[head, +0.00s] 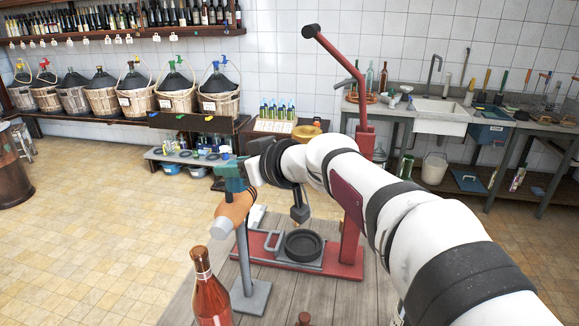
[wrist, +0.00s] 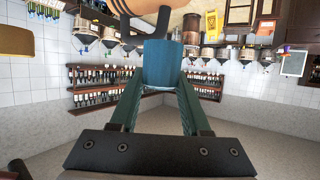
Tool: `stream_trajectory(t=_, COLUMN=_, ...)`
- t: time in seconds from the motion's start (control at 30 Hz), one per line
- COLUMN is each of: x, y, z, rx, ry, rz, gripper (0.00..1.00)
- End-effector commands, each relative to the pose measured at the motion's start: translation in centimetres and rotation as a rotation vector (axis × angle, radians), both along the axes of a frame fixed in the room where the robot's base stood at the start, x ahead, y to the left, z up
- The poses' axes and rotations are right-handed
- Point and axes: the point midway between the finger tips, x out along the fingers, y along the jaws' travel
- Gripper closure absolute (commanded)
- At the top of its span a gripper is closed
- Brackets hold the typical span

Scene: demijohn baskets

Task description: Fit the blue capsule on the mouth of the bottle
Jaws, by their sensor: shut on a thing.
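My gripper (head: 233,182) is shut on the blue capsule (wrist: 163,66). In the wrist view its two green fingers grip the capsule's sides, and the capsule lies across the fingertips. In the head view the capsule can hardly be told from the green fingers. A bottle (head: 211,301) of red liquid stands upright at the front of the table, left of the stand. It has a dark red-brown neck and top. My gripper is above and behind this bottle, apart from it. The top of another bottle or a knob (head: 304,319) shows at the bottom edge, mostly cut off.
A tan rounded piece (head: 234,208) with a grey end sits on a grey post (head: 244,262), close under my gripper. A red lever press (head: 351,235) with a black round plate (head: 303,245) stands right of it, partly behind my arm. Demijohn baskets (head: 175,101) are far back.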

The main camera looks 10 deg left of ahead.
Motion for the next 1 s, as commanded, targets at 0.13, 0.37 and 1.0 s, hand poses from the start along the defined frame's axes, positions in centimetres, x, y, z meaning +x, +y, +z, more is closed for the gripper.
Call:
stream_trajectory(t=0.13, x=-4.2, y=2.3, z=1.9, rx=0.001, ry=-0.002, rz=0.181, gripper=1.0)
stream_trajectory(t=0.37, x=-10.6, y=3.3, z=2.9, rx=0.002, ry=0.001, rz=0.415, gripper=1.0)
stream_trajectory(t=1.0, x=-11.6, y=2.9, z=0.3, rx=-0.005, ry=0.002, rz=0.443, gripper=1.0)
